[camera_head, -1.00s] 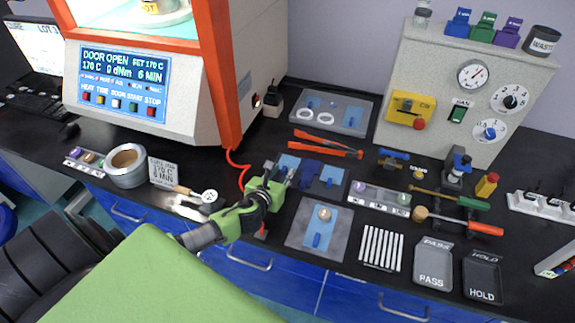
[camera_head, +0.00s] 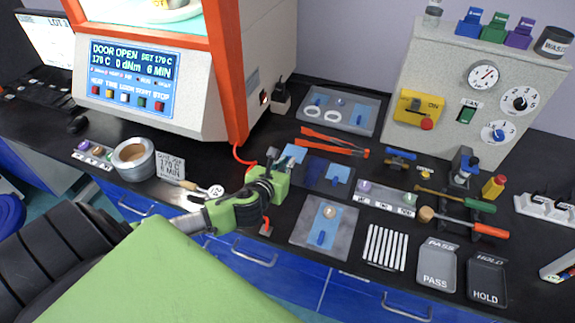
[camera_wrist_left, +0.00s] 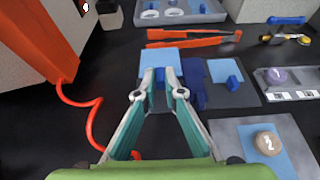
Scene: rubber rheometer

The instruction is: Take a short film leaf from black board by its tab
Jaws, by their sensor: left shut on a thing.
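My left gripper (camera_head: 275,163) is shut on a light blue film leaf (camera_head: 294,152) at its tab, at the left end of the black board (camera_head: 315,181). In the left wrist view the leaf (camera_wrist_left: 163,57) sticks out beyond the shut fingertips (camera_wrist_left: 160,78); the fingers hide most of its tab. I cannot tell clearly how high it is above the board. A second light blue leaf (camera_head: 340,173) with a blue tab lies on the board's right part. A dark blue shape (camera_wrist_left: 197,90) shows between the two leaves. My right gripper is not in view.
Orange tongs (camera_head: 332,142) lie behind the board. A grey plate (camera_head: 343,239) with a film and a numbered disc is in front. A labelled rack (camera_head: 388,195) stands to the right. The red cord (camera_wrist_left: 94,115) and orange-framed machine (camera_head: 235,95) are close on the left.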

